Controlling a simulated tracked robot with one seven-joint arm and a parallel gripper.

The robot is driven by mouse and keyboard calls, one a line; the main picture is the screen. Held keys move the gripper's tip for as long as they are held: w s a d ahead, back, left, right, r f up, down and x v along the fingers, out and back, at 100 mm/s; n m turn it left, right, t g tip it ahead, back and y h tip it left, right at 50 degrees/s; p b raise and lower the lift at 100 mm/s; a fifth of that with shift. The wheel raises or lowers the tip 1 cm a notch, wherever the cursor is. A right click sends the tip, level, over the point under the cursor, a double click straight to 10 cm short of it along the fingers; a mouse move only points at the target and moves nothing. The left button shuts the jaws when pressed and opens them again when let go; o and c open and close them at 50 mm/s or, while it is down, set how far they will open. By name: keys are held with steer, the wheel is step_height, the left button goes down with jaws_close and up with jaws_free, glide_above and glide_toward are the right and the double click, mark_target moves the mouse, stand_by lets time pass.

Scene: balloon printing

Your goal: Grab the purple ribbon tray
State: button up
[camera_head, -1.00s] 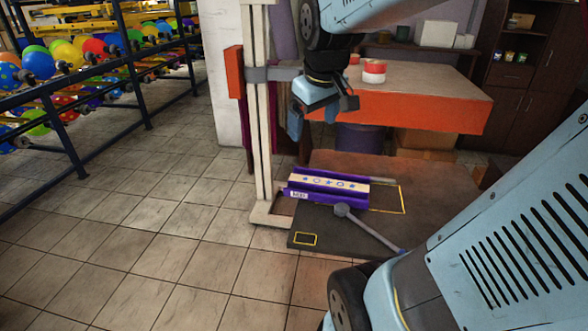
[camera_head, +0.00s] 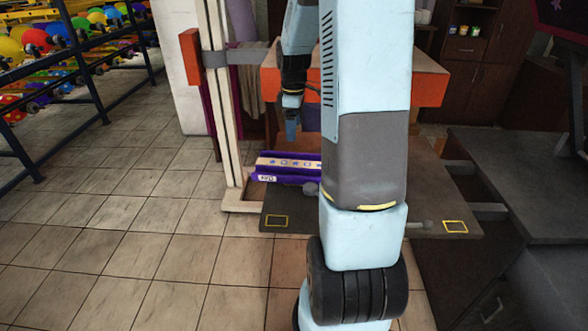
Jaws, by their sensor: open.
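The purple ribbon tray (camera_head: 284,179) lies on the low dark platform (camera_head: 291,222). It has purple sides, a pale star-patterned strip along its middle and a small white label at its left end. My arm hides its right end. My gripper (camera_head: 291,132) hangs pointing down above and behind the tray, apart from it. It is seen edge-on, partly beside my own arm link, and is open with nothing visible in it.
A light post (camera_head: 232,190) stands left of the platform. An orange-sided table (camera_head: 428,90) is behind. A dark counter (camera_head: 510,165) stands at the right, and balloon racks (camera_head: 85,75) at the far left. The tiled floor at left is clear.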

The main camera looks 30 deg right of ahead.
mark_target(296, 163)
steer(key=f, duration=1)
steer(key=d+f, duration=0.1)
steer(key=f, duration=0.4)
steer(key=shift+w, duration=0.25)
steer(key=shift+d, duration=0.1)
steer(key=c, duration=1.3)
steer(key=shift+c, duration=0.3)
steer(key=shift+w+r, duration=0.1)
steer(key=shift+r, duration=0.1)
